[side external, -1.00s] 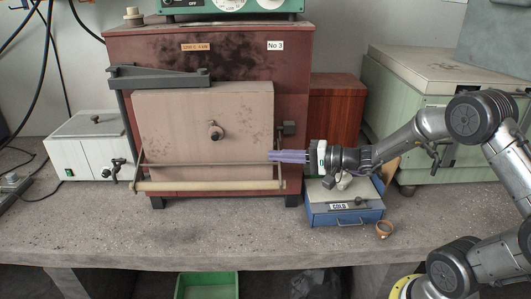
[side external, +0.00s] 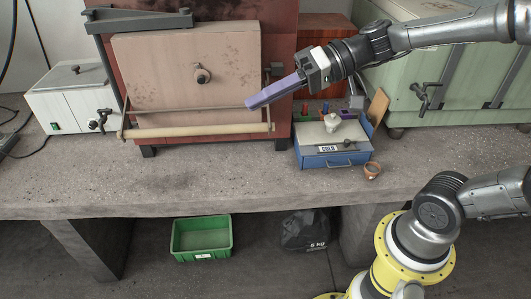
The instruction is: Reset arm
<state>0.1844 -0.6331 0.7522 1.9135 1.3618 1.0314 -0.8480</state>
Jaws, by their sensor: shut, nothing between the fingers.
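My gripper (side external: 252,106) has long purple fingers that are shut and empty. It hangs in front of the lower right part of the furnace door (side external: 192,75), pointing down and left. The pale door is shut against the rusty red furnace (side external: 220,12), with a round knob in its middle and a cream handle bar (side external: 197,131) along its bottom. From this view I cannot tell how far the fingertips are from the door or bar.
A blue box (side external: 332,158) labelled COLD stands right of the furnace, with a copper-coloured ring (side external: 372,170) beside it. A white unit (side external: 72,98) stands at left, a pale green cabinet (side external: 460,80) at right. Below are a green crate (side external: 201,257) and black bag (side external: 305,230). The front bench is clear.

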